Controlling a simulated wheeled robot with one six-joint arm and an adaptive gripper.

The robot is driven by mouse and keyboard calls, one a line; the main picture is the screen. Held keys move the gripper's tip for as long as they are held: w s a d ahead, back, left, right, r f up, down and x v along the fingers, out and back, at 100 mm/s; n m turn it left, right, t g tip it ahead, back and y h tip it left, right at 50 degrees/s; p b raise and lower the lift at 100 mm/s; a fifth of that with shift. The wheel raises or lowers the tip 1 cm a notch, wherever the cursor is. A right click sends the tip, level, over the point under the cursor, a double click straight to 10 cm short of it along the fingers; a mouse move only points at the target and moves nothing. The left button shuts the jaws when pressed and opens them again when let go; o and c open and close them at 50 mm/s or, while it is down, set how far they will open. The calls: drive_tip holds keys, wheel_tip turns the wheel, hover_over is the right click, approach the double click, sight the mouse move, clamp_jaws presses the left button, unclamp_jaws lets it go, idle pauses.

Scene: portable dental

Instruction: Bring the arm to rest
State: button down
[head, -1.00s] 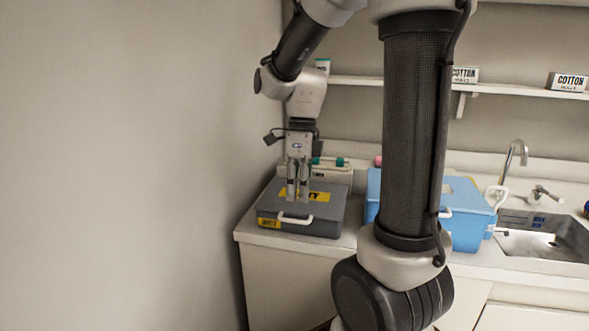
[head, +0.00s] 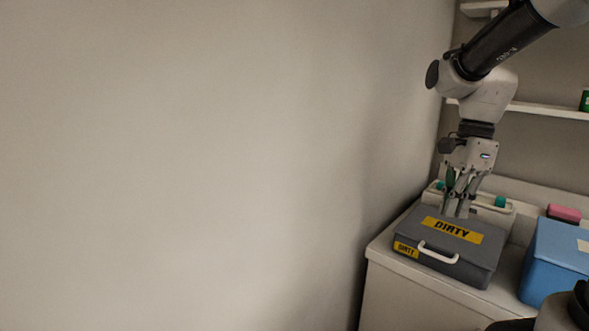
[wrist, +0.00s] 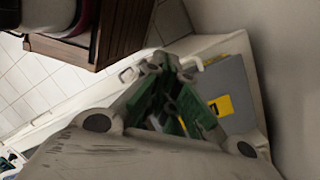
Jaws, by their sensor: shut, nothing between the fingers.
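My gripper (head: 457,212) points down just above the grey box with yellow DIRTY labels (head: 481,263) in the head view. The fingers are close together with nothing held between them. Whether the fingertips touch the lid cannot be told. In the wrist view the gripper (wrist: 168,62) shows its green-lined fingers, with part of the grey box (wrist: 236,90) to their right. The arm above the gripper reaches in from the upper right of the head view.
A blue box (head: 553,262) stands right of the grey box on the counter (head: 395,262). A pink item (head: 564,213) and a white holder with green parts (head: 487,203) are behind. A shelf (head: 545,110) runs along the back wall. A bare wall (head: 180,160) fills the left.

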drive_tip(key=s+d+r+n+t+h, duration=0.1)
drive_tip(key=s+n+t, duration=0.4)
drive_tip(key=s+n, duration=0.5)
drive_tip(key=d+r+n, duration=0.1)
drive_tip(key=n, duration=0.6)
drive_tip(key=shift+s+d+r+n+t+h, duration=0.15)
drive_tip(key=shift+s+d+n+t+h, duration=0.15)
drive_tip(key=shift+s+d+n+t, duration=0.1)
